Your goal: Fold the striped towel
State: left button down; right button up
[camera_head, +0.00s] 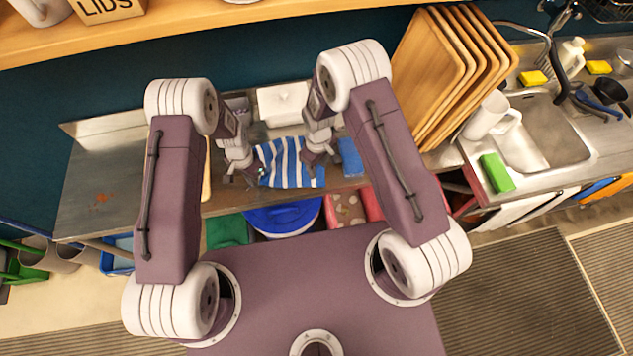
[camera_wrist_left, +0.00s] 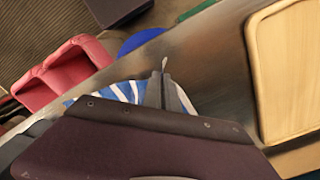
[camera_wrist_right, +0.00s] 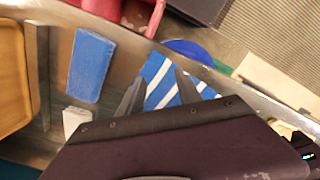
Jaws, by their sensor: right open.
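The blue-and-white striped towel (camera_head: 283,160) lies on the metal counter near its front edge, with its front part at the edge. My left gripper (camera_head: 254,179) is at the towel's left side. In the left wrist view its fingers (camera_wrist_left: 163,74) are close together with a pale bit, seemingly towel cloth, at the tips; stripes show on both sides of them. My right gripper (camera_head: 311,164) is over the towel's right side. In the right wrist view its fingers (camera_wrist_right: 160,76) are apart, with the towel (camera_wrist_right: 160,93) below and between them. The grippers hide parts of the towel.
A blue flat block (camera_head: 350,157) lies just right of the towel. A white container (camera_head: 283,104) stands behind it. A wooden board (camera_wrist_left: 290,70) lies left of my left gripper. Wooden trays (camera_head: 430,70) and a sink are further right. The counter's left part is clear.

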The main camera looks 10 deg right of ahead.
aim_at(318, 183)
notch_tip(318, 183, down, 8)
jog(key=shift+f, duration=0.1)
dwell(0.4)
grip_shut()
jog(key=shift+r, duration=2.6)
